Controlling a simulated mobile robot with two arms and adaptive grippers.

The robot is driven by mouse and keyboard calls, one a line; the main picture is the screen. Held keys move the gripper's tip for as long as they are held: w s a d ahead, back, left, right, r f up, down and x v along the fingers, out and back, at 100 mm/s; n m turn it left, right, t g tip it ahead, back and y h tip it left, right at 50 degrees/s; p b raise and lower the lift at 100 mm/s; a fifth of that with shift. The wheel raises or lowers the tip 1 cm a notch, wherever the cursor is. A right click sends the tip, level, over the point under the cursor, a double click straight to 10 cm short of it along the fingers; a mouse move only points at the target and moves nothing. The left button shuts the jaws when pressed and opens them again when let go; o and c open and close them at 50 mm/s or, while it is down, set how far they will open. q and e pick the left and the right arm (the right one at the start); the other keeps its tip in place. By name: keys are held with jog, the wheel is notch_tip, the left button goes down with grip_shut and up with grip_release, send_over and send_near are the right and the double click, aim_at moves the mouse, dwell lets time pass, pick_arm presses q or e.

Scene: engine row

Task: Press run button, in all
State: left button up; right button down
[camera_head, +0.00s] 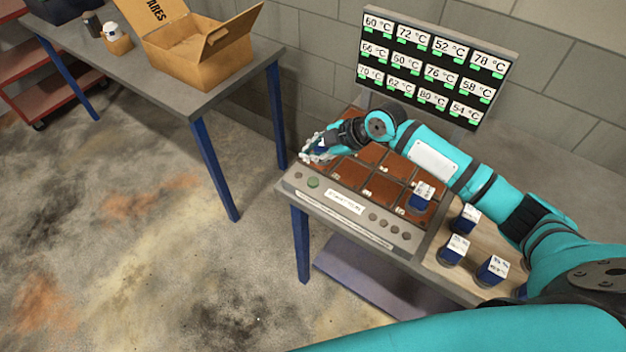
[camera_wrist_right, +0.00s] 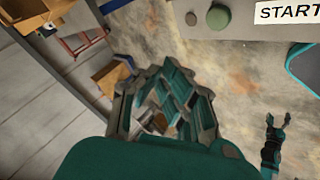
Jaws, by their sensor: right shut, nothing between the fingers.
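A grey control panel (camera_head: 335,215) runs along the front of the bench, below brown square cells. A round green button (camera_head: 313,183) sits at its left end, beside a small grey knob. The green button (camera_wrist_right: 218,17) also shows at the top of the right wrist view, left of a white label reading START. No button visibly reads "run". My right gripper (camera_head: 318,148) is shut and empty, over the far left cells, beyond the green button and apart from it. In the right wrist view a gripper (camera_wrist_right: 277,118), seemingly my left one, has its fingers apart.
A blue block with a white top (camera_head: 421,195) sits in a right-hand cell. Several more stand on the wooden board (camera_head: 437,262) at right. A screen of temperatures (camera_head: 435,65) stands behind. A grey table (camera_head: 170,75) holds an open cardboard box (camera_head: 205,50). The floor between is clear.

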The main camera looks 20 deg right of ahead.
aim_at(312, 183)
jog(key=shift+f+b, duration=3.25)
jog(key=shift+f, duration=1.15)
jog(key=shift+f+b, duration=0.4)
jog(key=shift+f+b, duration=0.45)
jog(key=shift+f, duration=0.05)
jog(key=shift+r, duration=0.15)
jog(key=shift+r+p, duration=0.6)
jog(key=shift+r, duration=0.2)
notch_tip(312, 183, up, 5)
jog(key=p, duration=0.3)
jog(key=shift+p, duration=0.3)
